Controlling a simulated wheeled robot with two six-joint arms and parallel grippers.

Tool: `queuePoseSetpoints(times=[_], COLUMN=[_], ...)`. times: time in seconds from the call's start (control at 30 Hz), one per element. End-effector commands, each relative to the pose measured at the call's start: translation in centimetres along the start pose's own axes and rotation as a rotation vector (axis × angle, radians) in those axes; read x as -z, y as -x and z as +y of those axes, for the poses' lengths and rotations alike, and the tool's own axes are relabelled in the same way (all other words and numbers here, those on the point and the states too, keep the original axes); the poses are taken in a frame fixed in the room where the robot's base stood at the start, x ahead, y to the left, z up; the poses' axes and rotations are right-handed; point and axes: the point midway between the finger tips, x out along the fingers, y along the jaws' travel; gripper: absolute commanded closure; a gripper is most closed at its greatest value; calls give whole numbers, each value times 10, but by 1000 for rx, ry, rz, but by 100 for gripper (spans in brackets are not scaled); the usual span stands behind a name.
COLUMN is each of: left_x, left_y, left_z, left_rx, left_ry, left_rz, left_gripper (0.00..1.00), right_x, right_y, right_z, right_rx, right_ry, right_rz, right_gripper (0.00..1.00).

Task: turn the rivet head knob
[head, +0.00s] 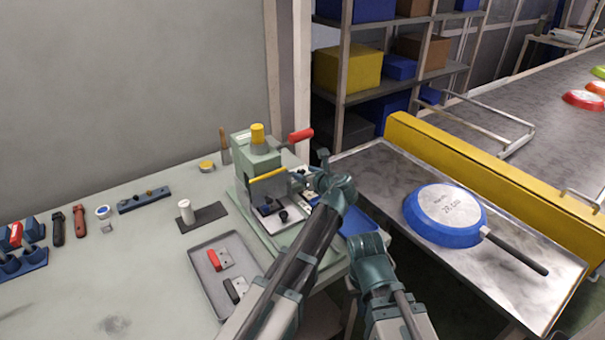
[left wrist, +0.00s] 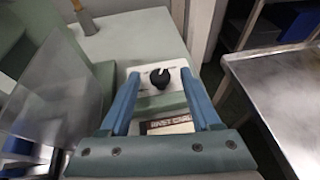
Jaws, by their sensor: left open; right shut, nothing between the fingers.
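The black knob (left wrist: 160,78) has a white pointer mark and sits on a white panel (left wrist: 145,88) of the grey-green press (head: 262,165). My left gripper (left wrist: 160,74) is open, with one finger on each side of the knob; I cannot tell whether either finger touches it. In the head view my left gripper (head: 311,168) is at the right side of the press, and its wrist hides the knob. My right arm is lower right of it, in front of the bench edge. My right gripper (head: 358,302) is shut and empty, its fingers hard to make out.
A grey tray (head: 204,287) with red and black parts lies in front. A blue pan (head: 445,214) lies upside down on the metal table at right. A clear guard (left wrist: 62,85) stands left in the wrist view.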

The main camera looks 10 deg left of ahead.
Motion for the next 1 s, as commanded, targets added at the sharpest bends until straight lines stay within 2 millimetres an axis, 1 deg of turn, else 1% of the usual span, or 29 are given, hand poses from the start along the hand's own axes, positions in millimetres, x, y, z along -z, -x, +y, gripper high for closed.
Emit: queuePoseSetpoints(times=[0.03, 0.17, 0.2, 0.27, 0.3, 0.37, 0.73, 0.87, 1.0], left_x=[0, 0, 0, 0, 0, 0, 0, -1, -1], left_y=[0, 0, 0, 0, 0, 0, 0, -1, -2], left_z=[0, 0, 0, 0, 0, 0, -2, -5, -10], left_rx=[0, 0, 0, 0, 0, 0, -28, -84, -180], left_ry=[0, 0, 0, 0, 0, 0, 12, 35, 75], left_rz=[0, 0, 0, 0, 0, 0, 0, 0, 0], left_gripper=[41, 65, 72, 83, 90, 100, 100, 100, 100], right_x=[0, 0, 0, 0, 0, 0, 0, 0, 0], right_y=[0, 0, 0, 0, 0, 0, 0, 0, 0], right_z=[0, 0, 0, 0, 0, 0, 0, 0, 0], right_rx=[0, 0, 0, 0, 0, 0, 0, 0, 0], right_ry=[0, 0, 0, 0, 0, 0, 0, 0, 0], right_rz=[0, 0, 0, 0, 0, 0, 0, 0, 0], right_gripper=[100, 100, 100, 100, 100, 100, 100, 100, 100])
